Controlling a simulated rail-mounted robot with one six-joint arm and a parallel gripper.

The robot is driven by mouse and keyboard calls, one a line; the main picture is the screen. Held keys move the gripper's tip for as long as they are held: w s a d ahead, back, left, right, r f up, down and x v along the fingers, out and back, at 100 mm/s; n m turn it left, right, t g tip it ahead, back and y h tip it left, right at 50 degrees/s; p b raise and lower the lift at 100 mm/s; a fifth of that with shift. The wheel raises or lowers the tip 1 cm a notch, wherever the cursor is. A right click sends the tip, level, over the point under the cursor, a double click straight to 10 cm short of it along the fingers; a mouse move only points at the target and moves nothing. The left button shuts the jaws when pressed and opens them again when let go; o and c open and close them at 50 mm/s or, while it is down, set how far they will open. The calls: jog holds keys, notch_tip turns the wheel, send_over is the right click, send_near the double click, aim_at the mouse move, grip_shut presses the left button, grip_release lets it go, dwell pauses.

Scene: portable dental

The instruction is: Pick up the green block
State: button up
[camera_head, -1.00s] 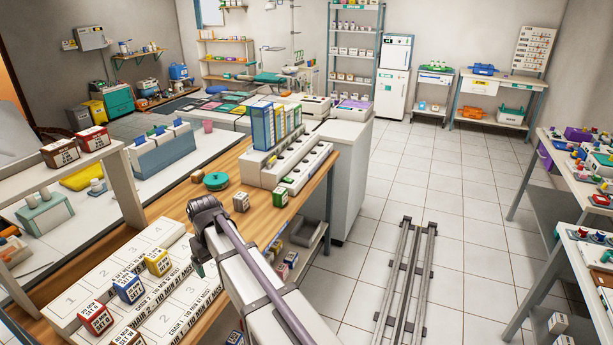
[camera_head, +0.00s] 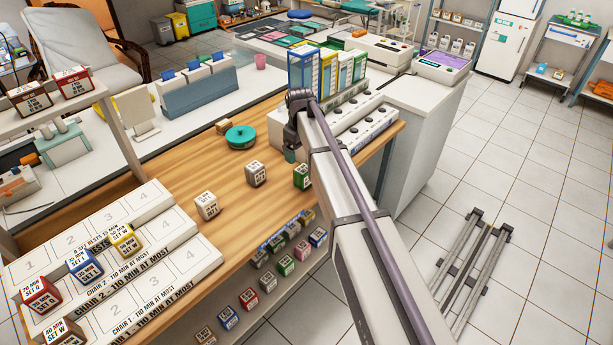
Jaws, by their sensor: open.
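A green block (camera_head: 302,176) with a white, printed face sits on the wooden bench top, near its front edge and left of my arm. My gripper (camera_head: 290,154) hangs at the far end of my arm, above and slightly left of the green block in the picture, beside the white rack. It is small and partly hidden by my wrist, and I see nothing held in it. The green block appears apart from it.
Two pale blocks (camera_head: 207,206) (camera_head: 256,174) and a round teal container (camera_head: 240,137) stand left of the green block. Several coloured blocks, some green, lie on the lower shelf (camera_head: 262,304).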

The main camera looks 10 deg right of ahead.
aim_at(303, 169)
notch_tip(303, 169, down, 5)
jog(key=b, duration=0.3)
jog(key=shift+w+d+r, duration=0.1)
jog(key=shift+d, duration=0.05)
jog(key=f+b, duration=0.2)
jog(key=b, duration=0.1)
jog(key=f+b, duration=0.3)
jog(key=shift+s+d+f, duration=0.2)
jog(key=shift+f, duration=0.1)
jog(key=shift+r, duration=0.2)
jog(key=c, duration=1)
